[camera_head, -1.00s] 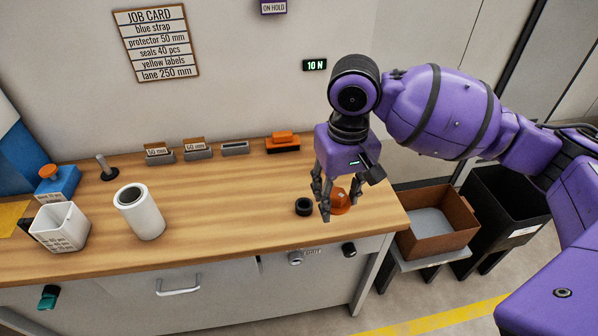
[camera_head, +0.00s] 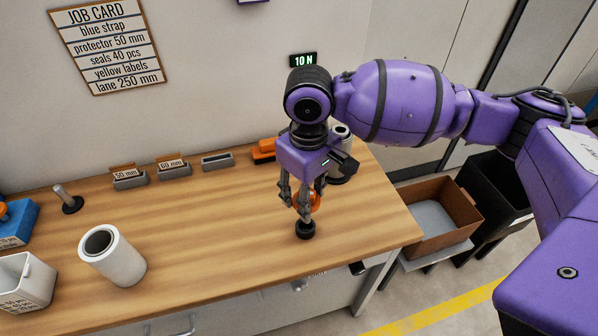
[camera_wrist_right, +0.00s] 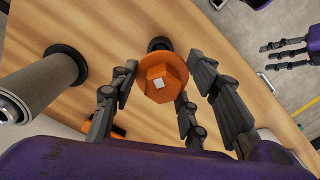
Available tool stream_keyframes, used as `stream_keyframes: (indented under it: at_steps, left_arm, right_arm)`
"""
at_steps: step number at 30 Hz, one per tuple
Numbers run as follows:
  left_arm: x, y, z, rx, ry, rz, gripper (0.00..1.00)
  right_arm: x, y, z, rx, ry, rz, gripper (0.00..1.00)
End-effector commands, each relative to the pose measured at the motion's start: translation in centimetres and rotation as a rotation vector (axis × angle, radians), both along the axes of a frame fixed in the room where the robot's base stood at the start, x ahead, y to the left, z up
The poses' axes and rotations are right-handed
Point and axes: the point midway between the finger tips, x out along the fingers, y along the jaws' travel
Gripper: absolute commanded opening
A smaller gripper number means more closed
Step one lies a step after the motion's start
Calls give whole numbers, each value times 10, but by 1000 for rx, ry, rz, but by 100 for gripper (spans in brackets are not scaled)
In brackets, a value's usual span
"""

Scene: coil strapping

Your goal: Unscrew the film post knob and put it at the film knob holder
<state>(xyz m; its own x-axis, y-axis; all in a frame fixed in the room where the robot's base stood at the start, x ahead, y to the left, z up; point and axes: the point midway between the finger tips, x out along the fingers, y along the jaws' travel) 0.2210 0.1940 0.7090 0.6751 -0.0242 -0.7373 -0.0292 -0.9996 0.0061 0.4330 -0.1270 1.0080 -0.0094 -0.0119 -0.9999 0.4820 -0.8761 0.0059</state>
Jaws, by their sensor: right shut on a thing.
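The orange film post knob (camera_head: 314,202) is between the fingers of my right gripper (camera_head: 303,206), which is shut on it. The knob also shows in the right wrist view (camera_wrist_right: 163,77). A small black round holder (camera_head: 305,230) stands on the bench directly below the fingers; whether the knob touches it I cannot tell. The holder is partly hidden behind the knob in the wrist view (camera_wrist_right: 160,45). A grey film roll (camera_wrist_right: 40,88) stands beside the gripper, mostly hidden behind it in the head view. Another gripper (camera_wrist_right: 288,53), apparently my left, shows at the wrist view's edge.
A white roll (camera_head: 112,257) stands at the bench's left, with a short post (camera_head: 67,198) behind it. Small labelled holders (camera_head: 173,170) line the wall side. A brown box (camera_head: 437,221) is past the right edge. The bench middle is clear.

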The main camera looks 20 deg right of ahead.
Motion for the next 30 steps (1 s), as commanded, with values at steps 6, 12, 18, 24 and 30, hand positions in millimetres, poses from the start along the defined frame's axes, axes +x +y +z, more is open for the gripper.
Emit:
stream_keyframes:
  at_steps: [6, 12, 18, 24, 30]
  left_arm:
    - [12, 0, 10, 4, -23, -16, 40]
    - [10, -1, 7, 4, -16, -18, 40]
    - [7, -1, 4, 2, -12, -14, 40]
    - [9, 0, 6, 1, -19, -6, 40]
    - [11, -1, 8, -1, -23, -1, 40]
  right_arm:
    - [0, 0, -4, 0, -1, -2, 0]
    - [-1, 0, -28, 1, 5, -2, 0]
    - [-1, 0, -45, 0, 4, -3, 0]
    - [0, 0, -55, 1, 0, -3, 0]
    - [0, 0, -58, 1, 0, -2, 0]
